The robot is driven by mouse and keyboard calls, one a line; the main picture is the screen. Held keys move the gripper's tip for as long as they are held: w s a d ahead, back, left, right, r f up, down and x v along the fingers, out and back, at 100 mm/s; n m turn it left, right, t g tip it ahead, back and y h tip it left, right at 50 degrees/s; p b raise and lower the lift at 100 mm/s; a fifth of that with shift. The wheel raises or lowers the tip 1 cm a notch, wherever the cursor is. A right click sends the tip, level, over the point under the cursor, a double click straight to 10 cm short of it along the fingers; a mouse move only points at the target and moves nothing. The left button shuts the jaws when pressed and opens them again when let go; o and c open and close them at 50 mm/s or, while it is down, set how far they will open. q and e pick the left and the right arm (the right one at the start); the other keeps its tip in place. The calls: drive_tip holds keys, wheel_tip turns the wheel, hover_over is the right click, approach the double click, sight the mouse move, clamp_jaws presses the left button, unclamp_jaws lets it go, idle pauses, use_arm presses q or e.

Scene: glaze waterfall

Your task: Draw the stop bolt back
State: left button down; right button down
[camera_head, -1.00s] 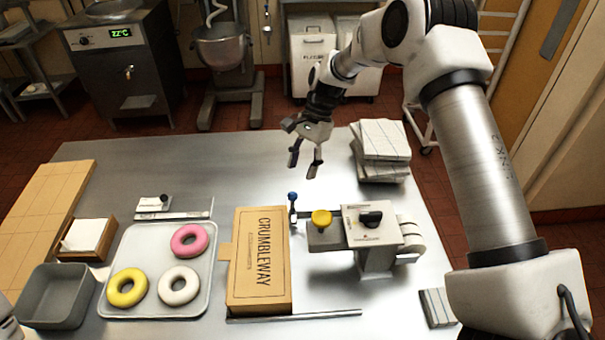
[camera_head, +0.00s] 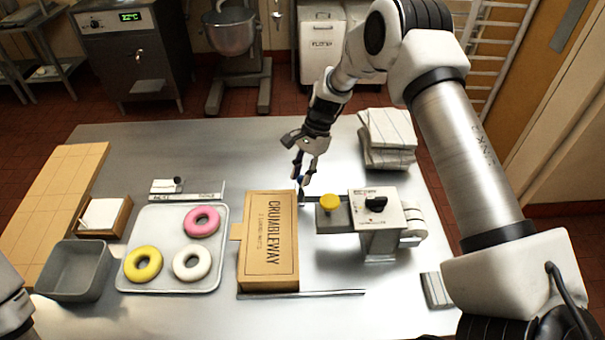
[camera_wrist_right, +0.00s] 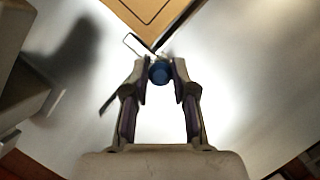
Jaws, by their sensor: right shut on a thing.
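The stop bolt's blue knob (camera_wrist_right: 160,72) sits between the two fingertips of my right gripper (camera_wrist_right: 160,78) in the right wrist view. In the head view my right gripper (camera_head: 303,184) reaches down at the back right corner of the CRUMBLEWAY box (camera_head: 268,243), beside the left end of the machine (camera_head: 376,213). The gripper is shut on the knob, and its fingers mostly hide the bolt in the head view. My left gripper is out of view.
A tray (camera_head: 140,216) with pink, yellow and white rings lies left of the box. Bare table lies behind the box.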

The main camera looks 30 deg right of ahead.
drive_tip(key=w, duration=0.1)
drive_tip(key=w+d+b, duration=0.1)
drive_tip(key=w, duration=0.1)
drive_tip(key=shift+d+f, duration=0.3)
drive_tip(key=shift+w+d, duration=0.15)
drive_tip(key=shift+w, duration=0.1)
drive_tip(key=shift+r, duration=0.2)
drive_tip(key=c, duration=1.1)
unclamp_jaws()
drive_tip(key=shift+o, duration=0.8)
drive_tip(key=shift+w+d+f, duration=0.2)
drive_tip(key=shift+w+d, duration=0.05)
drive_tip(key=shift+d, duration=0.05)
drive_tip(key=shift+r, duration=0.5)
drive_tip(key=v, duration=1.1)
drive_tip(key=shift+d, duration=0.2)
drive_tip(key=shift+w+f, duration=0.1)
drive_tip(key=shift+f, duration=0.05)
